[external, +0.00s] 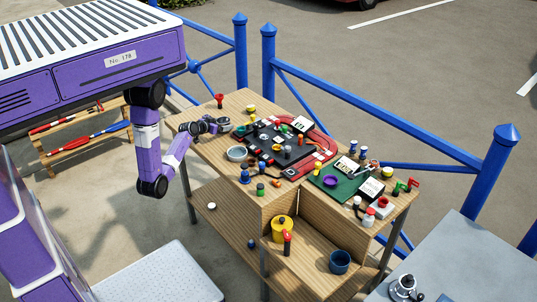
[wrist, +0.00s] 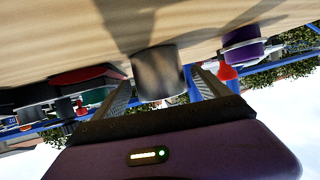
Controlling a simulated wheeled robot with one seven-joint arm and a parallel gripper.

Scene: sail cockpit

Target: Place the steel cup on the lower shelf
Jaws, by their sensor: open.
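The steel cup (wrist: 158,72) is a dull grey cylinder standing on the wooden tabletop in the wrist view, which is upside down. My gripper (wrist: 160,88) is open, with one finger on each side of the cup in the picture. I cannot tell whether the fingers touch it. In the external view my gripper (external: 213,127) is low over the table's left end, at a small grey cup (external: 224,122) that it partly hides. The lower shelf (external: 228,222) is a wooden board beneath the tabletop, with open space on it.
A pale bowl (external: 237,154) and a blue piece (external: 244,176) stand near my gripper. A red funnel-like piece (external: 220,100) is behind it. A yellow pot (external: 282,229) and a blue cup (external: 340,262) stand on the lower front board. Blue railings (external: 345,105) run behind.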

